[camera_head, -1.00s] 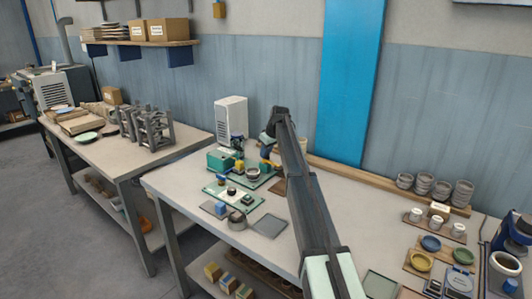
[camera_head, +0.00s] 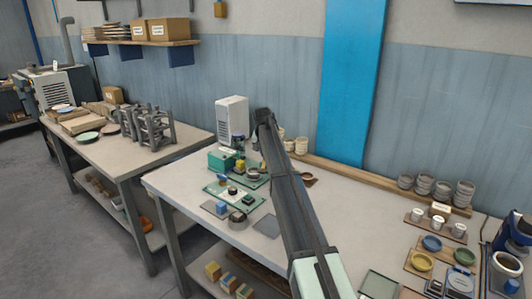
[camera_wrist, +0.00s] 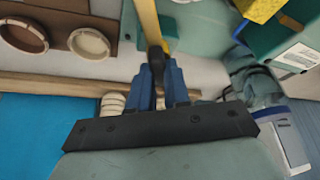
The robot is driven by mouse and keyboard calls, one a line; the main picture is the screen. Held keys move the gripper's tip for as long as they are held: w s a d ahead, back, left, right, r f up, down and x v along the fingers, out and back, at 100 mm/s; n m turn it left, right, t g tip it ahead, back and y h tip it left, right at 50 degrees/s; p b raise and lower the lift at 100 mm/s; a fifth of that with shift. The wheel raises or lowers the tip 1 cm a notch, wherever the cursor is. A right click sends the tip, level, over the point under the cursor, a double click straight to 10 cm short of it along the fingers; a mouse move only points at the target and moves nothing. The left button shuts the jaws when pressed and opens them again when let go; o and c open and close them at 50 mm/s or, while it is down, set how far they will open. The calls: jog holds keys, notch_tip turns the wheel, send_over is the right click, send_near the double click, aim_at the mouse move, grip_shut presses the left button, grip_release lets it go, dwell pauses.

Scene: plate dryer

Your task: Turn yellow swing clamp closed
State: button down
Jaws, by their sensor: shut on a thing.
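In the wrist view, the yellow swing clamp (camera_wrist: 148,18) shows as a narrow yellow bar coming in from the top, with a black rounded part (camera_wrist: 156,58) at its near end. My gripper (camera_wrist: 159,72) has its two blue fingers shut on this black end, one finger on each side. The far end of the bar is out of the frame, so I cannot see how far it is turned. In the head view, my arm hides the gripper and most of the clamp area beside the green fixture plate (camera_head: 258,183).
A green box (camera_head: 221,160) and a white vented unit (camera_head: 232,115) stand close to the clamp area. A brown board (camera_wrist: 62,42) with two round cups lies nearby. A wooden rail (camera_wrist: 60,84) runs along the wall side.

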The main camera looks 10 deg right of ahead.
jog(key=m, duration=0.2)
jog(key=m+g+h, duration=0.1)
jog(key=m, duration=0.2)
jog(key=shift+w+a+h, duration=0.1)
jog(key=shift+h, duration=0.2)
jog(key=shift+m, duration=0.4)
jog(key=c, duration=1.1)
grip_release()
jog(key=v, duration=1.3)
jog(key=shift+a+r, duration=0.25)
jog(key=shift+r, duration=0.15)
